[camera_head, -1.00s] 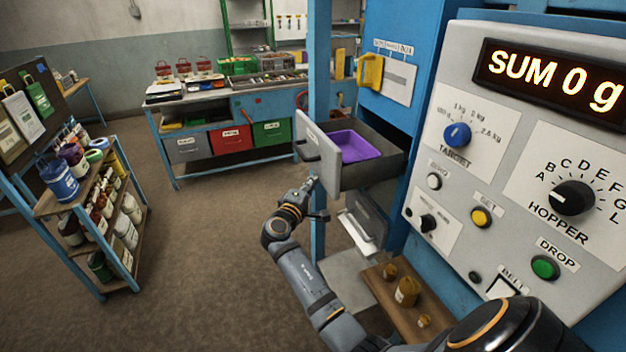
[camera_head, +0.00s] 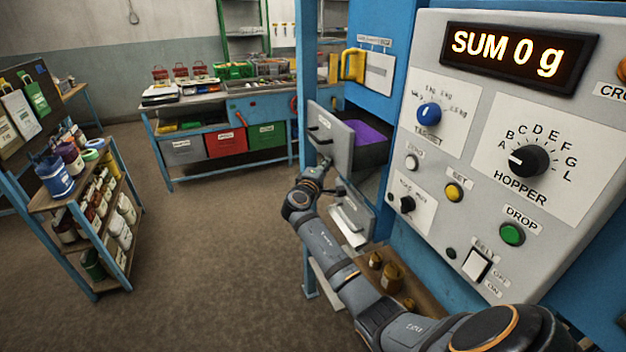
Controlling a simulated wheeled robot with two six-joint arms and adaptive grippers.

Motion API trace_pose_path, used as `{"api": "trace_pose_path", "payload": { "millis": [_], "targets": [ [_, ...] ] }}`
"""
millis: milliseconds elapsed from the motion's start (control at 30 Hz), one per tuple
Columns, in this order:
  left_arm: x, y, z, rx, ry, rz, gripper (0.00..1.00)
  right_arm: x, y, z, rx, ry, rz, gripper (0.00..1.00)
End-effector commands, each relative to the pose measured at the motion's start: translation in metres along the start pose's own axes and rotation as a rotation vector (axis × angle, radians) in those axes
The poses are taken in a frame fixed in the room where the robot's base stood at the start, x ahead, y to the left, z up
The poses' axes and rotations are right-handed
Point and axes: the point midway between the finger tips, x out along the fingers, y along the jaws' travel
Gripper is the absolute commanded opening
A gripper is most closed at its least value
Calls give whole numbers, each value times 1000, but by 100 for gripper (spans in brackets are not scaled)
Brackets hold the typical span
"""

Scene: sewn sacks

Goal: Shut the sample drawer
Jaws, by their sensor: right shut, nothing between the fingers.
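The sample drawer (camera_head: 328,140) stands partly open from the blue cabinet, its grey front with a dark handle facing left. A purple tray (camera_head: 368,132) lies inside it. My right gripper (camera_head: 323,165) is shut and empty, at the lower edge of the drawer front. I cannot tell whether it touches the front. My left gripper is not in view.
The control panel (camera_head: 480,190) with its knobs and "SUM 0 g" display fills the right side. A grey tray-like part (camera_head: 352,222) sits below the drawer. A shelf of bottles (camera_head: 88,205) stands at left. The floor (camera_head: 200,240) between is clear.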

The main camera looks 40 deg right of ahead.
Motion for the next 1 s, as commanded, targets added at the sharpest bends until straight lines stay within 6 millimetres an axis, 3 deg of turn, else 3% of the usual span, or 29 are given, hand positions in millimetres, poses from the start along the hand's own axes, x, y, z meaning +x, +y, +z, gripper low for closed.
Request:
{"api": "trace_pose_path", "payload": {
  "millis": [167,400,500,767,1000],
  "targets": [
    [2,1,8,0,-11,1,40,34,1,33,-6,-2,4,0],
    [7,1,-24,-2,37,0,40,70,0,69,-4,-1,2,0],
    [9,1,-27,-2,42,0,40,80,0,79,-3,-1,1,0],
    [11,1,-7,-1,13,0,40,95,0,94,-2,0,0,0],
    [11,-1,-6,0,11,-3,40,98,1,97,-2,-1,1,0]
  ]
}}
